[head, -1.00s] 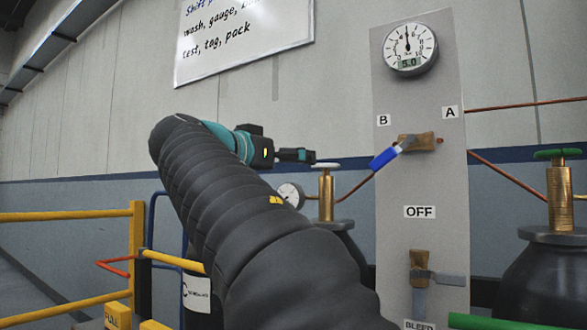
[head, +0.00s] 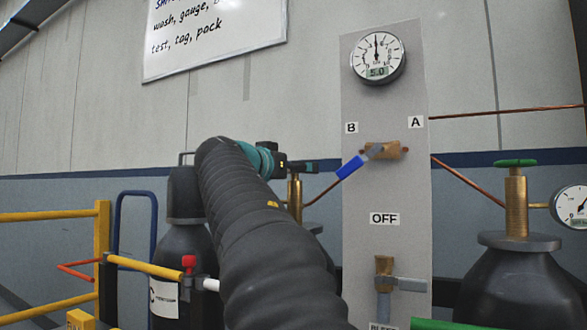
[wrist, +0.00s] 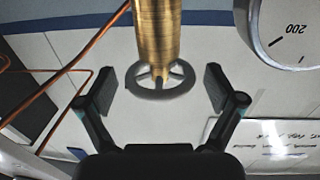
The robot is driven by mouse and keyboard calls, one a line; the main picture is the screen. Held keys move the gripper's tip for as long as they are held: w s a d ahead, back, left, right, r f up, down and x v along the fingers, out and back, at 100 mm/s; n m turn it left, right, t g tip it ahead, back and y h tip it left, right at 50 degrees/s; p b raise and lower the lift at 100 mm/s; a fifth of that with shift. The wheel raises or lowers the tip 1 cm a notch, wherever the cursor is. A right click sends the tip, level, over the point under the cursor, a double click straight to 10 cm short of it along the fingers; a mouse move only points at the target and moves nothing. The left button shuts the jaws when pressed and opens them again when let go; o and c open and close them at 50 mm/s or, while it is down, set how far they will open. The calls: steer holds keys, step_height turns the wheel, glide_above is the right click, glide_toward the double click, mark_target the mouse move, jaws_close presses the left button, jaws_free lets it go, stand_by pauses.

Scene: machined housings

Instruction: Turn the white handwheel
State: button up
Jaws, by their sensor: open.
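The handwheel (wrist: 161,94) is a spoked ring on the end of a brass valve stem (wrist: 157,30) in the wrist view, where its shown side looks grey. My gripper (wrist: 158,88) is open there, one finger on each side of the wheel, with a gap on both sides. I cannot tell how deep the wheel lies between the fingers. In the head view my gripper (head: 304,167) is at the top of the brass valve (head: 295,200) and hides the white wheel.
A grey panel (head: 385,275) with a gauge (head: 378,58) and a blue-handled valve (head: 352,166) stands just right of my gripper. A green handwheel (head: 515,163) tops a cylinder at the right. Copper pipes (wrist: 75,65) run near the valve. Yellow rails (head: 55,215) are at the left.

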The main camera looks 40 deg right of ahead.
steer(key=c, duration=1.2)
steer(key=shift+o, duration=0.2)
steer(key=shift+w+m+g, duration=0.15)
steer(key=shift+m+g, duration=0.35)
steer(key=shift+g, duration=0.3)
steer(key=shift+w+m+g+h+p, duration=0.1)
steer(key=shift+m+g+h+p, duration=0.5)
steer(key=shift+g, duration=0.5)
steer(key=m+g+p, duration=0.1)
steer(key=g, duration=0.1)
steer(key=m+g+p, duration=0.1)
steer(key=g, duration=0.1)
steer(key=shift+r+m+y, duration=0.15)
steer(key=shift+m+y, duration=0.15)
steer(key=shift+m, duration=0.1)
steer(key=shift+f+m+g+y+p, duration=0.15)
steer(key=shift+m+g+y+p, duration=0.3)
steer(key=shift+m+g, duration=0.7)
steer(key=shift+f+m+g+y+p, duration=0.1)
steer(key=shift+m+g+y+p, duration=0.15)
steer(key=shift+m+g+p, duration=0.85)
steer(key=shift+g+y+b, duration=0.4)
steer(key=shift+g+b, duration=0.05)
steer(key=shift+g, duration=0.7)
